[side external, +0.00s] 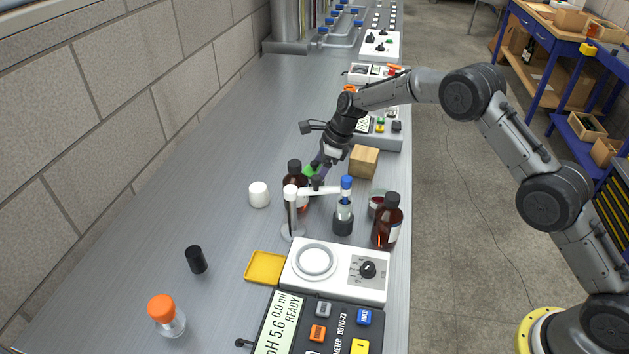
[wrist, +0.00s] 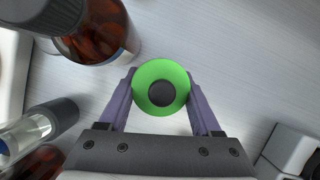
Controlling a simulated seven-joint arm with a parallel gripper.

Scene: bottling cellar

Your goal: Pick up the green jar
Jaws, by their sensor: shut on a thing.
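The green jar (side external: 309,171) is far down the bench in the side view, partly hidden by my gripper and a brown bottle. In the wrist view the green jar (wrist: 160,67) appears from above as a bright green ring with a dark round centre. My gripper (wrist: 160,88) has its purple fingers on either side of the jar, closed against it. In the side view my gripper (side external: 318,174) reaches down at a tilt to the jar. The jar's base is hidden, so I cannot tell whether it touches the bench.
A black-capped brown bottle (side external: 294,173) stands close beside the jar. A white-armed stand (side external: 291,210), blue-capped tube (side external: 345,208) and another brown bottle (side external: 386,222) are in front. A wooden block (side external: 364,161) stands right, a white cup (side external: 259,194) left. The bench's left side is mostly clear.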

